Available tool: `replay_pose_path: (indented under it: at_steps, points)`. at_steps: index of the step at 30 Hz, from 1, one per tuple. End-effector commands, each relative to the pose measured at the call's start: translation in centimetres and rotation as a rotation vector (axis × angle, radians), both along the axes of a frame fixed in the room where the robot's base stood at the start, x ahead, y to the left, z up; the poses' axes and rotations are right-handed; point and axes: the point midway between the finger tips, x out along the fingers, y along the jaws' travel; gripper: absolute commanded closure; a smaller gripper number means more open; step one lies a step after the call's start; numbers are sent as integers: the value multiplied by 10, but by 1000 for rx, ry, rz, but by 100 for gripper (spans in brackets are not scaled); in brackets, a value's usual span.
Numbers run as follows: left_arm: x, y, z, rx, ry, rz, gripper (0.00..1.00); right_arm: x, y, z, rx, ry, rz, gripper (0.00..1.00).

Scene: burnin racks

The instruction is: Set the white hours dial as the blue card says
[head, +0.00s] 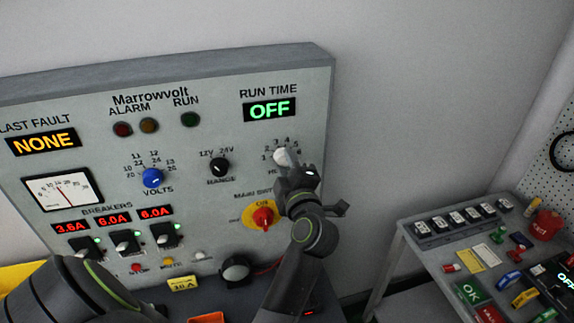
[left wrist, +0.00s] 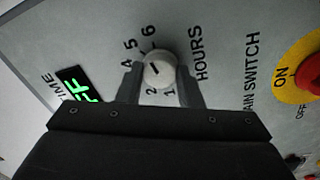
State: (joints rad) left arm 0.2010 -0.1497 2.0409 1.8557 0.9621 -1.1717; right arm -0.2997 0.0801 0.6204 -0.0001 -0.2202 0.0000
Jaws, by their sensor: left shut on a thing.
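The white hours dial (head: 281,157) is on the grey Marrowvolt panel (head: 218,95), below the RUN TIME display (head: 269,109), which reads OFF. My left gripper (head: 288,166) reaches up to the dial and is shut on it. In the left wrist view the dial (left wrist: 158,70) sits between the two fingers (left wrist: 160,80). A dark mark shows on its face; I cannot tell which number it points to. Numbers 1, 2, 4, 5 and 6 show around it; the 3 is hidden by a finger. I cannot make out a blue card. My right gripper is not in view.
A red main switch on a yellow plate (head: 250,223) is close below the dial, beside my arm. A blue volts knob (head: 152,178) and a black range knob (head: 219,167) are to the left. A cluttered side bench (head: 404,231) stands at the right.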

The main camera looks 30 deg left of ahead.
Motion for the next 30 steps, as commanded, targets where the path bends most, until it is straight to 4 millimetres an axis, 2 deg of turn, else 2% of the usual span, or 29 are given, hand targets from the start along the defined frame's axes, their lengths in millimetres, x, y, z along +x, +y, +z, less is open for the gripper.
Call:
replay_pose_path:
  at_steps: [12,29,30]
  points:
    - [0,0,1,126,141,-1,90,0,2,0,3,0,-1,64]
    - [0,0,2,145,163,0,90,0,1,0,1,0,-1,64]
    - [0,0,2,145,163,0,63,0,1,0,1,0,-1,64]
